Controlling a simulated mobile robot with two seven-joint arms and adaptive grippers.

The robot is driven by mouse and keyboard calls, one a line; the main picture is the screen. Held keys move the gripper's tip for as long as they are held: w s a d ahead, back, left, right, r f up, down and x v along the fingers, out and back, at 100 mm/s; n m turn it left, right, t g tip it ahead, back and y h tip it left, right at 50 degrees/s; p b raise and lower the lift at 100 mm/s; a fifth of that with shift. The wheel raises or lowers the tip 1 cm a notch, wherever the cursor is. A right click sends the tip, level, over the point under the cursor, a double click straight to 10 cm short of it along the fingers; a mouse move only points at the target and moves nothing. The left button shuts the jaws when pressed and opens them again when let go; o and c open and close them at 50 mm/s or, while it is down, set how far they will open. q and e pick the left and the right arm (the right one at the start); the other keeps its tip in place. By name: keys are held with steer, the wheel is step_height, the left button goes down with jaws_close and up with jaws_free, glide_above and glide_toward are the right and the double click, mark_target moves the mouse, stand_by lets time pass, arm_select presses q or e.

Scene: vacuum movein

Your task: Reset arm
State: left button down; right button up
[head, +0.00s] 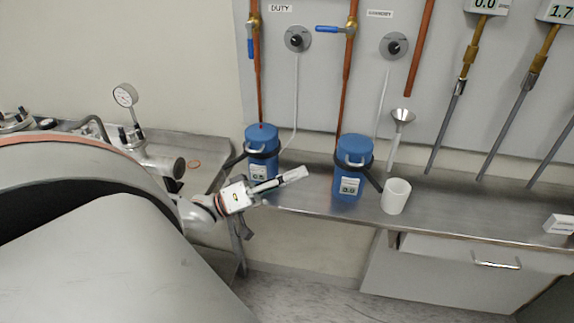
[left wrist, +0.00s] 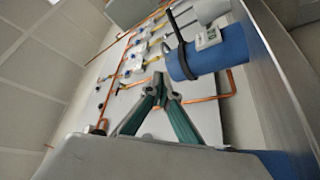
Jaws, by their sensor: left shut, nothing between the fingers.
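My left gripper (head: 300,174) reaches in from the left in the head view, at the front of the steel bench. It is in front of the left blue canister (head: 263,140) and left of the right blue canister (head: 354,155). In the left wrist view its green-grey fingers (left wrist: 159,84) meet at the tips with nothing between them. A blue canister (left wrist: 222,58) with a dark band and a label is close beyond the fingers there. I cannot tell whether the fingers touch anything. My right gripper is in neither view.
The steel bench (head: 450,214) runs along the wall. A white cup (head: 396,196) stands right of the right canister, with a funnel (head: 401,120) behind it. Blue-handled valves (head: 334,29) and copper pipes are on the wall panel. A pressure gauge (head: 125,95) stands at the left.

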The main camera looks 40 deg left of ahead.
arm_select(q)
steer(key=shift+v, duration=1.15)
steer(key=s+d+f+m+g+y, duration=0.1)
steer(key=d+f+m+g+y, duration=0.5)
steer(key=d+f, duration=0.9)
steer(key=s+a+f+m+g+y, duration=0.4)
steer(key=s+a+g+y, duration=0.1)
steer(key=s+a+y, duration=0.6)
steer(key=w+d+f+n+t+h, duration=0.2)
steer(key=d+f+h, duration=0.4)
steer(key=d+f, duration=0.8)
steer(key=shift+w+d+f+n+t, duration=0.15)
steer(key=shift+w+d+n+t, duration=0.25)
steer(key=shift+n+t, duration=0.25)
